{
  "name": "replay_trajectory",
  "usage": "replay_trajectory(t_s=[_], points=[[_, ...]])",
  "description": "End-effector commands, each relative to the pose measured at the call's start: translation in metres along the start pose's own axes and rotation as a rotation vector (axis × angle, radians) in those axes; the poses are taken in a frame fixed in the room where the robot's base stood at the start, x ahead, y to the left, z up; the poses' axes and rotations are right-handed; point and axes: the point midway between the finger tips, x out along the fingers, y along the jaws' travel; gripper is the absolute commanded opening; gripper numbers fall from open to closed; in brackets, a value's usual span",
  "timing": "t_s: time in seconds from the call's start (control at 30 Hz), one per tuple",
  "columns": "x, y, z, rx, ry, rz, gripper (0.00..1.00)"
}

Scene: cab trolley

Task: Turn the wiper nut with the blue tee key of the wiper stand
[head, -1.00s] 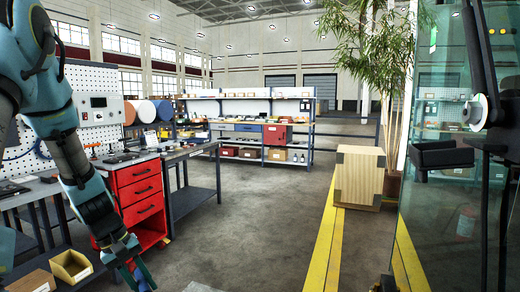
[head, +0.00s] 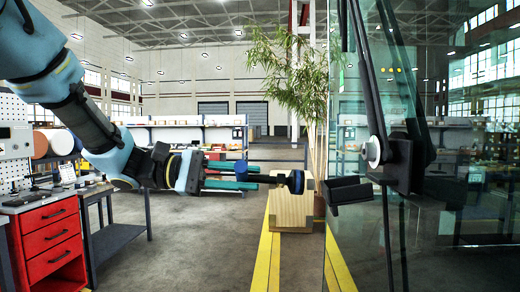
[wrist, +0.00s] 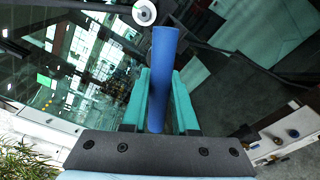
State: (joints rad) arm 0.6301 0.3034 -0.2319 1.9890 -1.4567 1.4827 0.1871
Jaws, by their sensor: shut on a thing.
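My gripper (head: 270,181) is shut on the blue tee key (head: 242,170), its teal fingers pointing right toward the cab glass. A dark blue round part (head: 296,181) shows at the fingertips. In the wrist view a blue bar of the key (wrist: 160,80) stands up between the teal fingers. The wiper nut (head: 373,151) looks like a pale round piece at the black wiper arm's pivot. It is right of and slightly higher than the fingertips, with a gap between. In the wrist view a pale round piece, apparently the nut (wrist: 144,12), lies above the bar's end.
A black tray-like bracket (head: 350,190) juts out below and left of the nut, close to the fingertips. The glass panel (head: 450,240) fills the right side. A wooden crate (head: 291,212) stands behind on the yellow-lined floor. A red drawer cabinet (head: 48,237) is at left.

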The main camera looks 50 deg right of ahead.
Motion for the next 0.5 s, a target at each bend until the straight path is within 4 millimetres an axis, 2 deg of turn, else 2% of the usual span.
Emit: replay_trajectory(t_s=[0.03,0.1,0.2,0.5], points=[[0.009,0.012,0.013,0.007,-0.030,0.007,0.00],[0.018,0.024,0.026,0.005,-0.064,0.017,0.00],[0.024,0.035,0.038,0.004,-0.091,0.026,0.00],[0.040,0.039,0.045,0.002,-0.107,0.029,0.00]])
